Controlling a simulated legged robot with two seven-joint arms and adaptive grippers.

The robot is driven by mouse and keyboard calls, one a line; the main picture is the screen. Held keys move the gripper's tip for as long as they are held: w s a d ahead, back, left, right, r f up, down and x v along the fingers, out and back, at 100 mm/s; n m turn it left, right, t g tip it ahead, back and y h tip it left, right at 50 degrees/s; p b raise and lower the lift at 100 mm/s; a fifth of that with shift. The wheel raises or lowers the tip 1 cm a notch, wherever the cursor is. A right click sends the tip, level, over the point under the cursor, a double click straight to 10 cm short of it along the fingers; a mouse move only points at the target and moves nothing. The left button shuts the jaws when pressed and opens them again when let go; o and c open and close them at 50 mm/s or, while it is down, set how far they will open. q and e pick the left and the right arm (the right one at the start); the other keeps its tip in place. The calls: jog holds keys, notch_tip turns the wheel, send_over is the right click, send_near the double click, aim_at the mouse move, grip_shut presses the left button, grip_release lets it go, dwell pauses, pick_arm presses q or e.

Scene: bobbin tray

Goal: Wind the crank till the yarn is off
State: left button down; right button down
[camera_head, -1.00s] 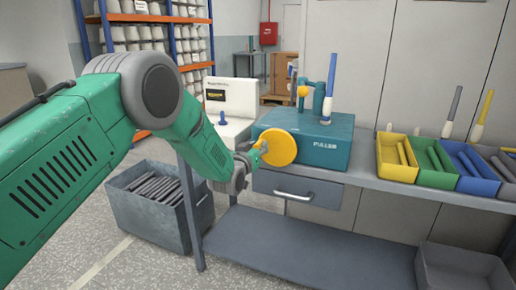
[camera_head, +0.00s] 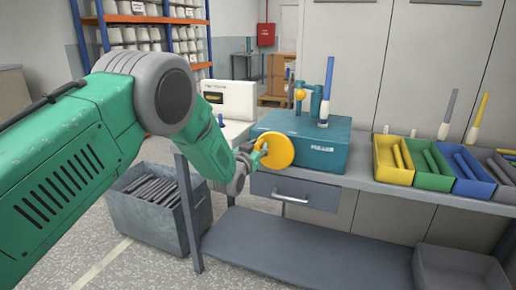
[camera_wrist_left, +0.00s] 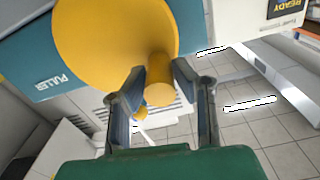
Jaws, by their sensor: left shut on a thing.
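The teal puller box (camera_head: 305,140) stands on the grey bench. A yellow crank disc (camera_head: 279,150) is on its front side, and it fills the upper left of the left wrist view (camera_wrist_left: 105,35). The disc's yellow handle knob (camera_wrist_left: 159,82) lies between the fingers of my left gripper (camera_wrist_left: 158,95), which is shut on it. In the head view my left gripper (camera_head: 254,155) is at the left part of the disc. A bobbin with blue yarn (camera_head: 327,90) stands upright on top of the box, beside a yellow-topped guide (camera_head: 300,94). My right gripper is not in view.
Yellow (camera_head: 391,176), green (camera_head: 428,183) and blue (camera_head: 470,192) trays with rods stand right on the bench. A grey bin of dark rods (camera_head: 150,228) is on the floor at left. A white box with a screen (camera_head: 230,98) stands behind.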

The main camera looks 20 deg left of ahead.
pick_arm(q)
jog(key=c, duration=1.3)
grip_release()
jog(key=shift+d+r, duration=0.1)
jog(key=shift+d, duration=0.05)
jog(key=shift+s, duration=0.1)
jog(key=s, duration=1.1)
jog(key=shift+s, duration=0.35)
jog(key=shift+f, duration=0.2)
